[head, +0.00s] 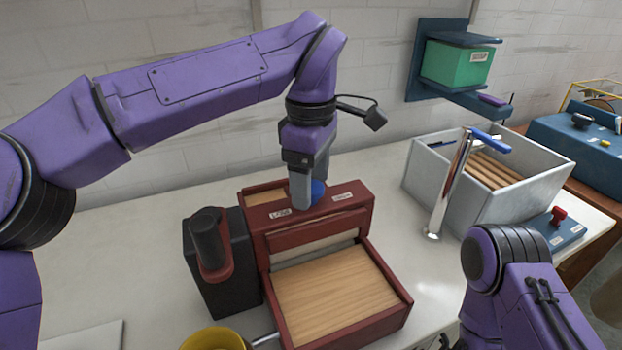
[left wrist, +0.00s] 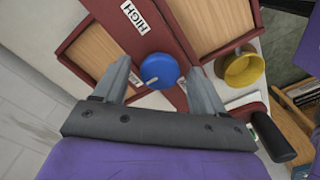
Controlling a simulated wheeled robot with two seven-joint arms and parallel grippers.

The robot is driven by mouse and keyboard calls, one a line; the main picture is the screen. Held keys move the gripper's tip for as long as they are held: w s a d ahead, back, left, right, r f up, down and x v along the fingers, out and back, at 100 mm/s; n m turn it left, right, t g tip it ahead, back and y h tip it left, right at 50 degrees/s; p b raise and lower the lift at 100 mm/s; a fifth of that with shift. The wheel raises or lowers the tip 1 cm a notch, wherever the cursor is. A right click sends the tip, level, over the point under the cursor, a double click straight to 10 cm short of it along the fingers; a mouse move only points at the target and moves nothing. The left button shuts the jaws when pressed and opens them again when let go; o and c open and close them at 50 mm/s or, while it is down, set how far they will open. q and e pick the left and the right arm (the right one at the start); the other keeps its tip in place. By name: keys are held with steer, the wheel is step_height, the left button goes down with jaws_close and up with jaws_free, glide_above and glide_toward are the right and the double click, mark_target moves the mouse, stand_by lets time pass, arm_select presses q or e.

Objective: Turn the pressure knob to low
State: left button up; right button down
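The blue pressure knob (head: 318,191) sits on top of the red wooden machine (head: 335,212), between a label on the left that seems to read LOW and another on the right. In the left wrist view the knob (left wrist: 158,70) shows whole, with a white mark on its lower-left part; the HIGH label (left wrist: 135,17) is above it. My left gripper (head: 311,190) points down over the knob. Its fingers (left wrist: 158,82) are open, one on each side of the knob, with a visible gap to it. The right gripper is out of view.
A black block with a dark handle (head: 207,240) stands left of the machine, and a yellow cup (head: 213,340) in front. A silver tap-like lever (head: 450,190) and grey bin (head: 540,185) are on the right. Clear counter lies behind the machine.

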arm_select(q)
steer(key=c, duration=0.9)
